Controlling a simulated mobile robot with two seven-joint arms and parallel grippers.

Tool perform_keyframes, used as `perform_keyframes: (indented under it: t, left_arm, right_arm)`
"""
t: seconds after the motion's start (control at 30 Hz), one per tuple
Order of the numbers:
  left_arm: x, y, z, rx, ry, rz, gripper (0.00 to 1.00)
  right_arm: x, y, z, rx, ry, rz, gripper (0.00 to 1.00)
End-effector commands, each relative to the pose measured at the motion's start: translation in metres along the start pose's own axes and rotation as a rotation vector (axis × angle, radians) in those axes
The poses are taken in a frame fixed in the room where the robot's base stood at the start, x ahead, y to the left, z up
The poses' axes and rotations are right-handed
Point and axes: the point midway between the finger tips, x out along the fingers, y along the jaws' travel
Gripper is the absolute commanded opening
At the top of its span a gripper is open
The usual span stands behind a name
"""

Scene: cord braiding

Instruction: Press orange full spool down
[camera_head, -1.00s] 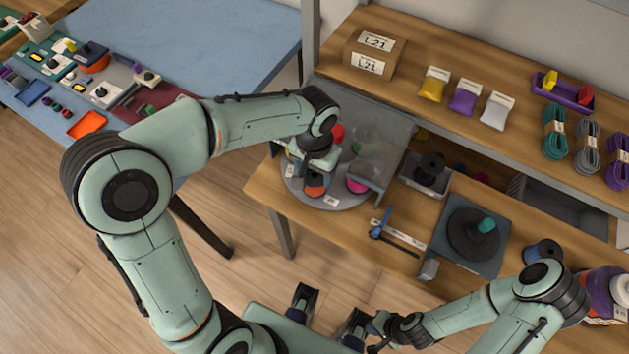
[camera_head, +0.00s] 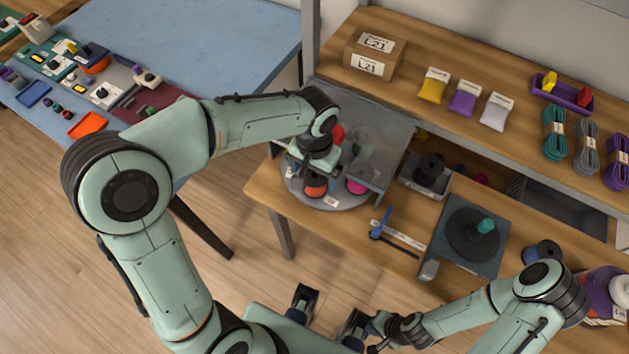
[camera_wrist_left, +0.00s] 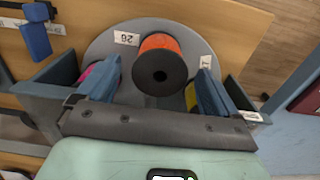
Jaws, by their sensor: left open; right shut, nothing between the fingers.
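The orange spool (camera_head: 316,190), with a dark end, stands on the round grey turntable (camera_head: 340,203), partly covered by my left gripper (camera_head: 314,178). In the left wrist view the orange spool (camera_wrist_left: 160,43) shows its dark round end towards the camera. The blue fingers of my left gripper (camera_wrist_left: 155,85) are open, one on each side of it in the picture; I see no finger touching it. My right gripper (camera_head: 374,334) is shut and empty at the bottom, away from the table.
A shelf runs behind.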

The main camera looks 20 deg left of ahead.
Motion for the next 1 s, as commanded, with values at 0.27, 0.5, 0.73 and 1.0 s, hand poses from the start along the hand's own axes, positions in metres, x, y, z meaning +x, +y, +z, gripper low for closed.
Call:
perform_keyframes:
  t: [0.27,0.5,0.73,1.0]
  left_arm:
    - [-0.026,0.0,-0.001,0.001,0.002,0.0,0.94]
    - [-0.045,0.0,-0.001,0.001,0.002,0.0,0.94]
    - [-0.062,0.0,-0.001,0.001,0.002,0.0,0.94]
    - [-0.062,0.0,0.0,0.001,0.0,0.0,0.94]
  right_arm:
    - [-0.021,-0.008,-0.003,-0.003,0.008,-0.003,0.0]
    - [-0.036,-0.015,-0.006,-0.005,0.015,-0.005,0.0]
    - [-0.049,-0.021,-0.009,-0.008,0.022,-0.008,0.0]
    - [-0.048,-0.021,-0.009,-0.008,0.022,-0.007,0.0]
